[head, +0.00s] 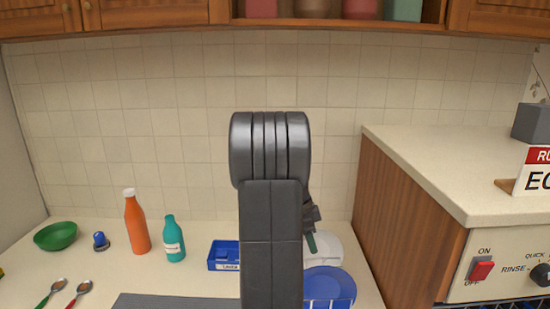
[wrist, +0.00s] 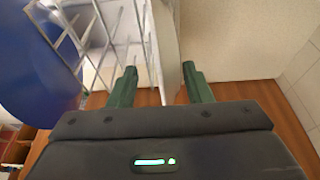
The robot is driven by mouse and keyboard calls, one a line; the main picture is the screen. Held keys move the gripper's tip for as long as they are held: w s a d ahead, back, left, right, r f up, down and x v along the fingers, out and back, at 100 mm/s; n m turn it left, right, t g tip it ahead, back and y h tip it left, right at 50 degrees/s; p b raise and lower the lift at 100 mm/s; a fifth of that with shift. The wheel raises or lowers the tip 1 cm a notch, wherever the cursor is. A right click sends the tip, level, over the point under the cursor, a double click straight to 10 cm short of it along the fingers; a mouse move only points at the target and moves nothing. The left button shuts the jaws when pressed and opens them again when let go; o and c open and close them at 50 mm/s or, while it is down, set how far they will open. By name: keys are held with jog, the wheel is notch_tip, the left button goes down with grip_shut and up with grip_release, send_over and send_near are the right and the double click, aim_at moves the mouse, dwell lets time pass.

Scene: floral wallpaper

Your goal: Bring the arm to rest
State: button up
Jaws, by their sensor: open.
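My arm stands upright in the middle of the head view and hides part of the counter behind it. My gripper shows in the wrist view (wrist: 160,86) with its two green fingers apart. A pale upright edge shows behind the gap between the fingers; I cannot tell how near it is. In the head view only a small part of my gripper (head: 311,240) shows, right of the arm, over the counter near a white dish rack. No held object is visible.
A blue plate (head: 330,284) lies by the rack, and a blue tray (head: 222,256) is left of my arm. An orange bottle (head: 137,225), teal bottle (head: 174,240) and green bowl (head: 56,236) stand further left. A raised wooden-sided counter (head: 400,205) rises at right.

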jog(key=shift+r, duration=0.85)
